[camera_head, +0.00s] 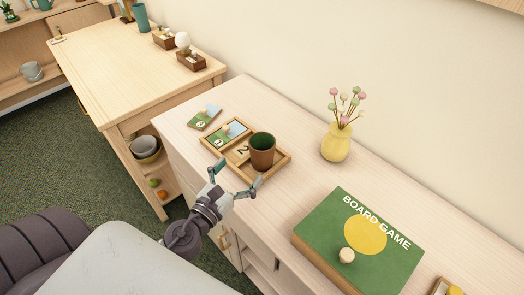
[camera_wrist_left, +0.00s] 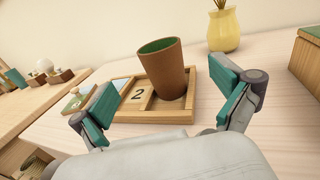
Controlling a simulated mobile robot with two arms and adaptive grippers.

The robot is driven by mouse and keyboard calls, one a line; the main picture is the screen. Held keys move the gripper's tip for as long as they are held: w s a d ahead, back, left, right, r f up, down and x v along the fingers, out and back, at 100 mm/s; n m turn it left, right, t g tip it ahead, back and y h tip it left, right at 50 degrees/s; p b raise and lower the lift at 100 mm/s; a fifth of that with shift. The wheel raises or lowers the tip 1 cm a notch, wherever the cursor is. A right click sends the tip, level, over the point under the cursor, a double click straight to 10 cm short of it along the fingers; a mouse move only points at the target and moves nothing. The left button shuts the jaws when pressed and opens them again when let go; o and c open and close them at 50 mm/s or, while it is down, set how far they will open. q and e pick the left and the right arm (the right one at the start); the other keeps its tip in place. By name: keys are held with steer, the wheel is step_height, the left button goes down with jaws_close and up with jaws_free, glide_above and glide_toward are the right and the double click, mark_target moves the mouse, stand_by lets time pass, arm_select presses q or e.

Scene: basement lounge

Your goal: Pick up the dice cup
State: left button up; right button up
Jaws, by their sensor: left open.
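The dice cup (camera_head: 262,152) is brown outside and green inside. It stands in the right part of a wooden tray (camera_head: 275,172) on the pale sideboard. It also shows upright in the left wrist view (camera_wrist_left: 164,70), beyond and between my fingers. My left gripper (camera_head: 238,174) is at the tray's near edge, its teal fingertips spread wide. It is open and empty, apart from the cup. In the left wrist view my left gripper (camera_wrist_left: 168,95) shows both fingers to either side of the cup. My right gripper is not in view.
A green board game box (camera_head: 330,225) with a small knob-like piece lies to the right. A yellow vase (camera_head: 336,143) with flowers stands behind the cup, near the wall. A card (camera_head: 204,118) lies left of the tray. A wooden table (camera_head: 120,75) stands further left.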

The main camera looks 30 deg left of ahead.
arm_select(q)
steer(key=p, duration=0.2)
glide_toward(268, 136)
steer(key=shift+w+d+r, duration=0.1)
steer(key=shift+w+d, duration=0.05)
steer(key=shift+w, duration=0.6)
steer(key=w, duration=0.4)
steer(key=shift+w+p, duration=0.4)
steer(key=shift+w+d, duration=0.1)
steer(key=shift+w, duration=0.3)
steer(key=shift+s, duration=0.1)
steer(key=shift+c, duration=0.2)
steer(key=c, duration=1.1)
steer(key=shift+c, duration=0.2)
